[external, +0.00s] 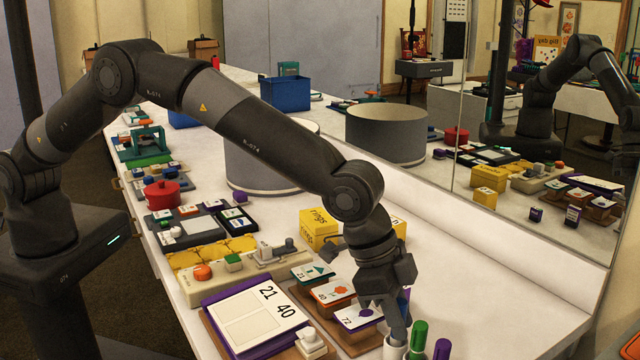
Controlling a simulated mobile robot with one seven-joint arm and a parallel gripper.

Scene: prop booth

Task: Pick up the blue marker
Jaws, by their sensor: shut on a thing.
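My gripper (388,312) points down at the front right of the white table, just over the markers. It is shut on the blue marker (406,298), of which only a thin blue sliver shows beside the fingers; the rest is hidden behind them. A green marker (418,336) and a purple marker (442,349) stand upright just right of the fingertips. A white holder (394,347) shows under the fingers, cut off by the bottom edge. I cannot tell whether the blue marker's lower end is clear of it.
A wooden tray with number cards (334,290) lies just left of my gripper. A purple-edged board (254,314) is further left. Yellow boxes (319,227) and a large grey drum (262,160) stand behind. A mirror (545,180) lines the right side. The table right of the gripper is clear.

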